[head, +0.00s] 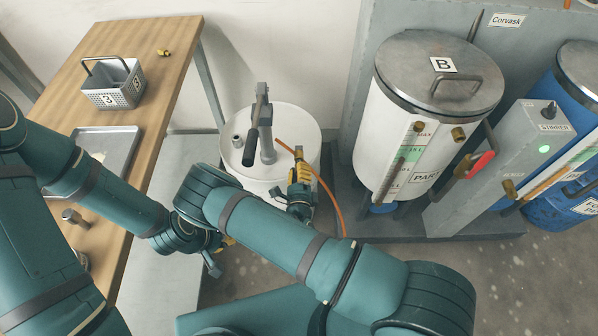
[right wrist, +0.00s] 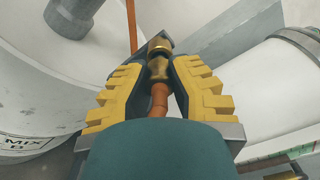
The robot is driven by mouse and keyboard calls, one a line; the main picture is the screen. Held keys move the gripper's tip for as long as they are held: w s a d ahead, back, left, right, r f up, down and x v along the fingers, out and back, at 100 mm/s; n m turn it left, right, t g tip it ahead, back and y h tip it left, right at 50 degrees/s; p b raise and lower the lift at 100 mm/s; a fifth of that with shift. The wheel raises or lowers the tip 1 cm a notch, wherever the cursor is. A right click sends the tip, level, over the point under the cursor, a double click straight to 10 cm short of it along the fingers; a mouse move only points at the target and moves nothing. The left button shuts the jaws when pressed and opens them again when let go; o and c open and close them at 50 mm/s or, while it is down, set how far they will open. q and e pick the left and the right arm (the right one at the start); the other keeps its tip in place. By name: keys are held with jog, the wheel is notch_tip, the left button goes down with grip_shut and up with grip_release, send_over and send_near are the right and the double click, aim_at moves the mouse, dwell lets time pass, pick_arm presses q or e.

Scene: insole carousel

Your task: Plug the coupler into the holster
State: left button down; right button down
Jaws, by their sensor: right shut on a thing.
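The brass coupler (right wrist: 158,67) is between the yellow fingers of my right gripper (right wrist: 160,80), with the orange hose (right wrist: 159,100) running from it towards the wrist. In the head view my right gripper (head: 300,176) is at the right side of the white drum (head: 283,119), near its rim. A small grey bracket-like part (right wrist: 152,46) shows close by the coupler's brass end. It may be the holster; I cannot tell whether the coupler is seated in it. My left gripper (head: 219,257) is low between bench and drum, mostly hidden by my arms, its jaws unclear.
Tank B (head: 400,110), with a red-handled valve (head: 481,164), stands to the right. The wooden bench (head: 168,95) at left holds a grey basket (head: 113,88) and a tray (head: 118,150).

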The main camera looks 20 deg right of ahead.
jog(key=shift+x, duration=0.85)
jog(key=c, duration=0.9)
grip_release()
jog(key=shift+c, duration=0.2)
jog(key=v, duration=1.2)
